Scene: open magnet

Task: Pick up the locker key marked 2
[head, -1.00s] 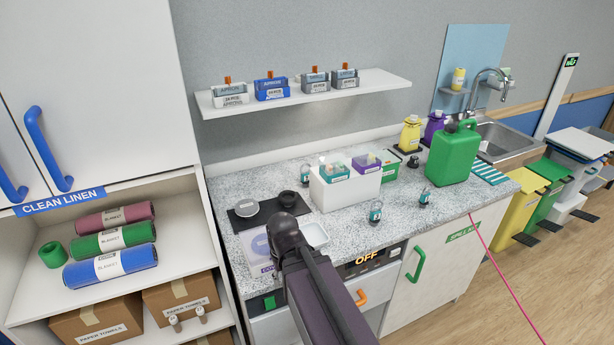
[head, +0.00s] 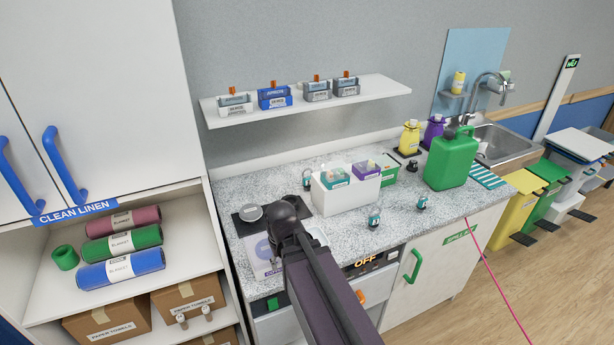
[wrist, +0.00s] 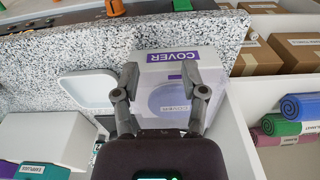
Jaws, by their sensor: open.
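No key marked 2 can be made out. Small teal-tagged items stand on the counter in the head view, one near the front edge (head: 374,218) and one to its right (head: 420,202). Another teal-tagged item (head: 307,180) is behind the white bin's left end. Their marks are too small to read, and I cannot tell whether they are keys. My gripper (wrist: 160,82) is open and empty in the wrist view, above a white box labelled COVER (wrist: 172,58). In the head view my own arm mostly hides the gripper's fingers.
A white bin (head: 346,198) holds teal and purple boxes. A green jug (head: 449,160) stands by the sink (head: 505,142). A shallow white tray (wrist: 88,88) lies beside the COVER box. A wall shelf (head: 310,103) hangs above. The counter's front right is mostly clear.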

